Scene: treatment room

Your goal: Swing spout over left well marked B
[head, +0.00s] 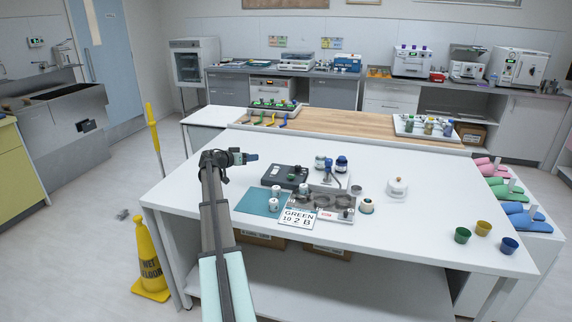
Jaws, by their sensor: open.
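My gripper (252,157) hangs above the left part of the white table, pointing right. It is open and nothing shows between its fingers. To its right is a station with a grey metal plate (318,213) holding round wells (325,201). The letters on the wells are too small to read. A small blue piece (337,180) sits just behind the wells and may be the spout; which well it points to I cannot tell. Two dark blue bottles (341,164) stand behind it. A card (298,218) reading "GREEN 10 2 B" is in front. My gripper is apart from all of these.
A dark grey box (286,175) lies between my gripper and the station. A teal mat (254,203) and small white jars (273,205) are in front. A white lidded pot (397,187) stands right of the wells. Green, yellow and blue cups (509,245) stand at the right edge.

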